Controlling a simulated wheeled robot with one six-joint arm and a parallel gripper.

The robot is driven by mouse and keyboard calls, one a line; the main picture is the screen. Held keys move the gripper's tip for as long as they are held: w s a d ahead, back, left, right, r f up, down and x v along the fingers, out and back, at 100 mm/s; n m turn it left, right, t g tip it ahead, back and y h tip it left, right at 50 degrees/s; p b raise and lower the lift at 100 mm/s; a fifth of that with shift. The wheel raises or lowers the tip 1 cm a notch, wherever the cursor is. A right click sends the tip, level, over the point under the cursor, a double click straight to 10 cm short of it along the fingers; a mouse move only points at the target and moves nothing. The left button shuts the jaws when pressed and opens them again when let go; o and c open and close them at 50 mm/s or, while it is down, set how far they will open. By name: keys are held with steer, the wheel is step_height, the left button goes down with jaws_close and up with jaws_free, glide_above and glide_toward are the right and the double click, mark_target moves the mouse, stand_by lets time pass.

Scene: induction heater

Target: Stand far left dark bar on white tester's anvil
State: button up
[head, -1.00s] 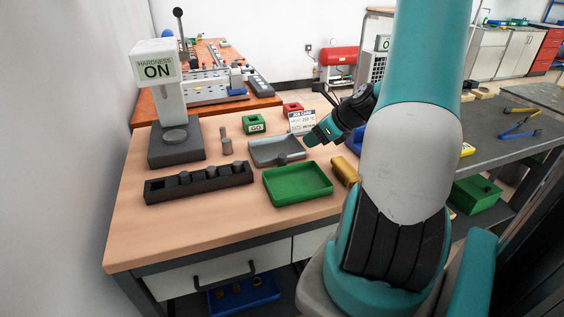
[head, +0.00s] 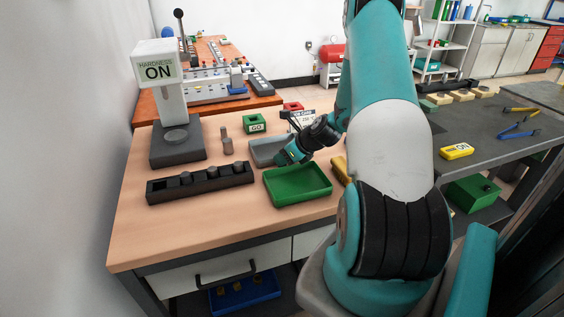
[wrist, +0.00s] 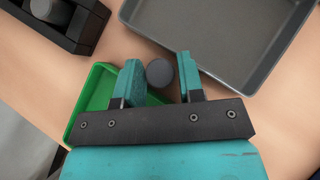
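The white hardness tester (head: 158,66) stands at the table's back left, with a round dark anvil (head: 175,136) on its base. A black rack (head: 199,186) in front of it holds several dark bars; the leftmost visible one (head: 185,178) is near the rack's left part. A rack end also shows in the wrist view (wrist: 88,28). My gripper (head: 284,158) is low between the two trays. In the wrist view its teal fingers (wrist: 160,78) are apart, with the round top of a dark bar (wrist: 160,73) between them and gaps at both sides.
A green tray (head: 298,198) lies in front of my gripper and a grey tray (head: 262,152) behind it. A brownish rod (head: 227,146) stands right of the tester. A green GO block (head: 254,123) is farther back. The table front is clear.

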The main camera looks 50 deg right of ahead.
steer(key=shift+c, duration=0.4)
jaws_close()
steer(key=shift+r, duration=0.1)
step_height(320, 180, up, 20)
steer(key=w+a+f, duration=0.1)
steer(key=a+f, duration=0.3)
steer(key=a, duration=0.5)
steer(key=w+a+f+n+y, duration=0.1)
steer(key=a+f, duration=0.3)
steer(key=a, duration=0.5)
steer(key=w+a+f+n, duration=0.1)
steer(key=w+a+f, duration=0.1)
steer(key=a+f, duration=0.3)
steer(key=a, duration=0.4)
steer(key=shift+y, duration=0.3)
steer(key=shift+a, duration=0.1)
